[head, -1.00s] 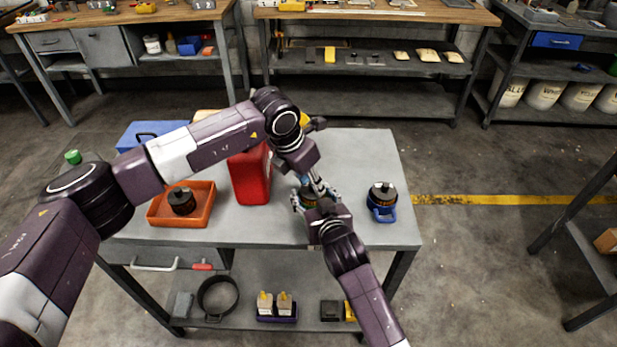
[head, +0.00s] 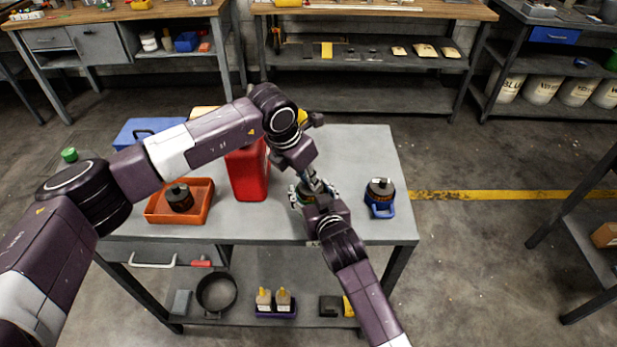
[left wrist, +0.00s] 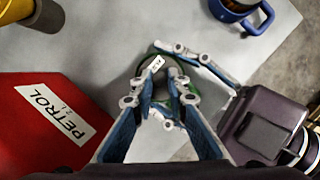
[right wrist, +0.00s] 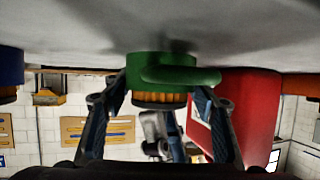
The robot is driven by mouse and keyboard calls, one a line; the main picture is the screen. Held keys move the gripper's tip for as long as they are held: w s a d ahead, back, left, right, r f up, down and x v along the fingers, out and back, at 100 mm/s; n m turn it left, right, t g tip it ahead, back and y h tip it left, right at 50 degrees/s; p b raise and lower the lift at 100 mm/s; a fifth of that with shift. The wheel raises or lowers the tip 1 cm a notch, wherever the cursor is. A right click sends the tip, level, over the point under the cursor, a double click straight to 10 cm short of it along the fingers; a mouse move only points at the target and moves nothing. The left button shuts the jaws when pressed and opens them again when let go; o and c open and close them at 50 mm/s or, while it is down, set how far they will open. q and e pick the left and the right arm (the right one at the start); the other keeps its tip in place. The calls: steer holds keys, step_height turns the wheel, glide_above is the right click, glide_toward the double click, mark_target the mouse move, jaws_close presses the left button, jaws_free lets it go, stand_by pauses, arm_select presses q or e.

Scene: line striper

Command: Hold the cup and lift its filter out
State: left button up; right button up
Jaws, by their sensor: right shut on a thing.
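A green cup (right wrist: 170,70) with a side handle stands on the grey table; the right wrist view shows it upside down. A dark-topped filter (left wrist: 160,64) with amber pleats, also in the right wrist view (right wrist: 158,99), sits in the cup. My right gripper (right wrist: 160,92) is shut on the cup, a finger on each side. My left gripper (left wrist: 162,86) points down over the filter. Its fingers are apart on either side of the filter's top; I cannot tell whether they touch it. In the head view both grippers mostly hide the cup and filter.
A red petrol can (head: 247,174) stands close left of the cup. An orange tray (head: 155,211) with another filter (head: 180,197) is farther left. A blue cup (head: 381,208) with its filter stands to the right. A blue box (head: 135,133) lies at the back left. The table's right back is clear.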

arm_select(q)
jaws_close()
steer(key=shift+r, duration=0.75)
steer(key=shift+r, duration=2.3)
arm_select(e)
steer(key=o, duration=1.2)
steer(key=shift+o, duration=0.2)
